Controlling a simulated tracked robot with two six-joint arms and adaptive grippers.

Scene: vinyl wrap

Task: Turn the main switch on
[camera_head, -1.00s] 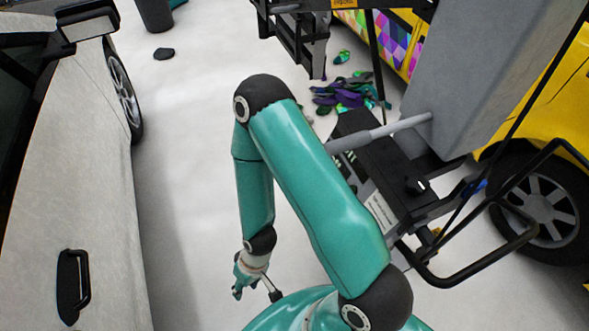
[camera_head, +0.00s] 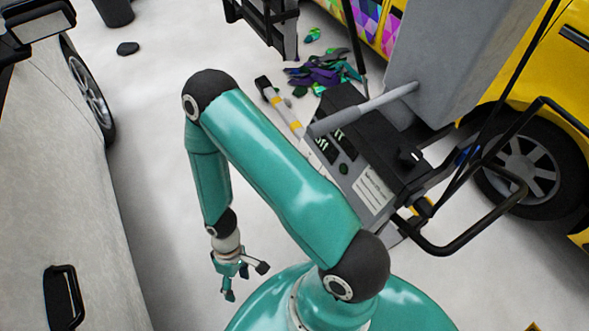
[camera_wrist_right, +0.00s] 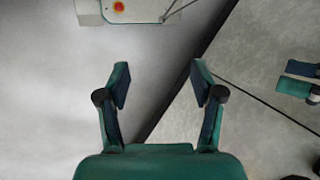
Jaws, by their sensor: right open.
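Teal finger-like parts (camera_wrist_right: 295,87) at the right wrist view's right edge may be my left gripper.
A pale car (camera_head: 70,170) stands on the left. A yellow vehicle (camera_head: 570,75) with a dark wheel (camera_head: 525,165) stands on the right. A bent black tube frame (camera_head: 450,250) borders the machine. Colourful scraps (camera_head: 325,73) lie behind it. Pale floor between car and arm is clear.

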